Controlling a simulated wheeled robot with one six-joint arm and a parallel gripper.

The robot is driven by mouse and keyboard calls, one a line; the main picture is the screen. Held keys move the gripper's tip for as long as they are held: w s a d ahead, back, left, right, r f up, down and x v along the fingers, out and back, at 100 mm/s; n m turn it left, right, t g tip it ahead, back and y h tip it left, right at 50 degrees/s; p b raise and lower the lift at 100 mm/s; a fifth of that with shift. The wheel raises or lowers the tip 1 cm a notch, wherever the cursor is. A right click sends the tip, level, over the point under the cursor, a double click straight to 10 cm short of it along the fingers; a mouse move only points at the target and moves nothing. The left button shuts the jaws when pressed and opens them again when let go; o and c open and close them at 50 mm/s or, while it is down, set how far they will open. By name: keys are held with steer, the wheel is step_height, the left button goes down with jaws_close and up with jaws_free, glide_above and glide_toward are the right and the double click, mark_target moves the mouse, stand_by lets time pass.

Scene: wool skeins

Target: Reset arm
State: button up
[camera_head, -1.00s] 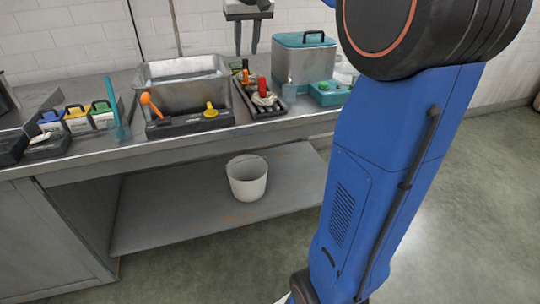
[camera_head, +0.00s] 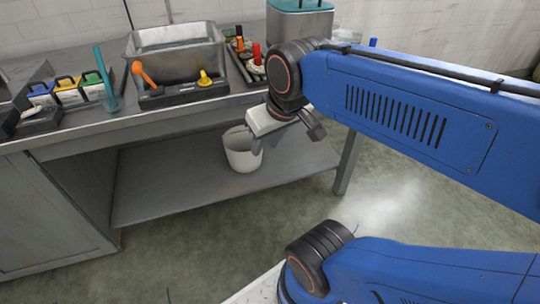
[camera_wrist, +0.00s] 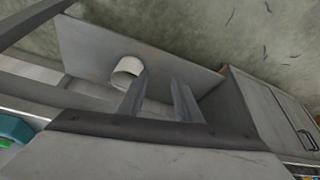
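My gripper (camera_wrist: 160,86) shows in the wrist view with its two grey fingers apart and nothing between them. In the head view my arm is folded in from the right, and the gripper hangs at the bench's front edge, near and partly in front of the white bucket. Its fingertips are hard to make out there. My blue arm links fill the right side of that view.
A white bucket (camera_head: 243,150) stands on the lower shelf (camera_head: 180,185). On the metal bench are a grey basin (camera_head: 178,72), a tray with orange and yellow tools, small coloured containers (camera_head: 70,90) and a teal-lidded box (camera_head: 300,22). Floor is open at right.

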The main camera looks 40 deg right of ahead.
steer(key=shift+s+a+f, duration=0.2)
steer(key=shift+s+f, duration=0.95)
steer(key=shift+f, duration=0.15)
stand_by(0.4)
